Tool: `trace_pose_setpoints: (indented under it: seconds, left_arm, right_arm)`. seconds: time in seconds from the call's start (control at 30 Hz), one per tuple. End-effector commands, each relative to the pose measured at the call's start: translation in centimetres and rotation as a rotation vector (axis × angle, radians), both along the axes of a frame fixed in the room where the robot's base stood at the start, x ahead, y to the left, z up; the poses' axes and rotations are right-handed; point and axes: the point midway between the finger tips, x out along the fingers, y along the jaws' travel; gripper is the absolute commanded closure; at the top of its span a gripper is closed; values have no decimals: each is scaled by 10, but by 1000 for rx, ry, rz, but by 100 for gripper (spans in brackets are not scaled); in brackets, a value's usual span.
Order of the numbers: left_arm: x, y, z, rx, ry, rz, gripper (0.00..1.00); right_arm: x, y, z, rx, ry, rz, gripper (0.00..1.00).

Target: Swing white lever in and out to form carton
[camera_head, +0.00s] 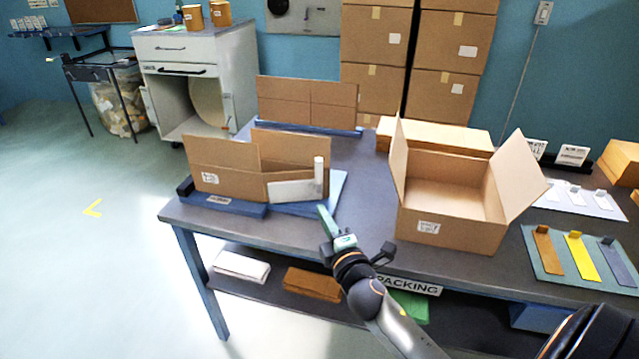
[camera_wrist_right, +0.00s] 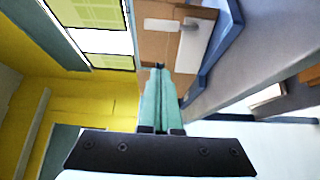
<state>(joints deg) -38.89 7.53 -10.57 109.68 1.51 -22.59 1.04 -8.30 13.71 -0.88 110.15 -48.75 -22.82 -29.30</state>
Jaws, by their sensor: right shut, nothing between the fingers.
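The white lever (camera_head: 292,190) lies in front of the right part of a partly folded brown carton (camera_head: 222,158), with a short upright white post at its right end. The carton stands on a blue base (camera_head: 236,208) at the table's left front. My right gripper (camera_head: 323,211) is shut and empty, its green fingers just in front of and below the post, seemingly apart from it. In the right wrist view, the shut fingers (camera_wrist_right: 160,72) point towards the carton (camera_wrist_right: 158,48) and the white lever (camera_wrist_right: 196,38). My left gripper is not in view.
An open carton (camera_head: 450,232) stands to the right on the grey table (camera_head: 365,190). A flat cardboard piece (camera_head: 308,105) stands behind. Coloured strips lie on a tray (camera_head: 545,280) at right. Bare table lies between the lever and the open carton.

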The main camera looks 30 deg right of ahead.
Motion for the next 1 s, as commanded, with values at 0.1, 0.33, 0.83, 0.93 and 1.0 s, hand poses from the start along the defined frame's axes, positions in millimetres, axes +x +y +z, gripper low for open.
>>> trace_pose_setpoints:
  seconds: [0.1, 0.33, 0.83, 0.93, 1.0]
  left_arm:
    - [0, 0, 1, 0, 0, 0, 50]
    - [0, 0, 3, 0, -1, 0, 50]
    - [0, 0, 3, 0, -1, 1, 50]
    - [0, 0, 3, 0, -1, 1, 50]
    - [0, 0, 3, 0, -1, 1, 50]
  right_arm:
    - [12, -3, 1, 0, -1, 0, 100]
    - [51, -14, 2, -1, -1, -2, 100]
    - [111, -53, 0, -6, 2, -2, 100]
    - [113, -58, 0, -5, 2, -1, 100]
    - [114, -59, 0, -4, 2, -1, 100]
